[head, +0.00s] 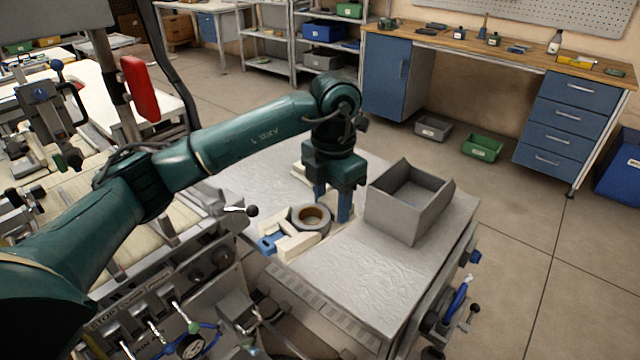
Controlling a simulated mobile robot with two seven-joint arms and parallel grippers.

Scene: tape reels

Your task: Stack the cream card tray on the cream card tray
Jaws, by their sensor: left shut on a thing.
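My left gripper (332,205) points straight down over the grey table, its blue fingers low near the surface. It is shut on a cream card tray (340,222), of which only a little shows at the fingers. Cream block-like pieces (290,247) lie in front and to the left of the fingers, and another cream piece (299,171) shows behind the gripper. The gripper and the reel hide much of the trays, so I cannot tell whether one tray rests on another. My right gripper is out of view.
A grey tape reel (294,219) with a tan core sits right beside the fingers. A blue piece (268,243) lies at the left end of the cream pieces. An open grey bin (402,215) stands close on the right. The table's (360,275) front is clear.

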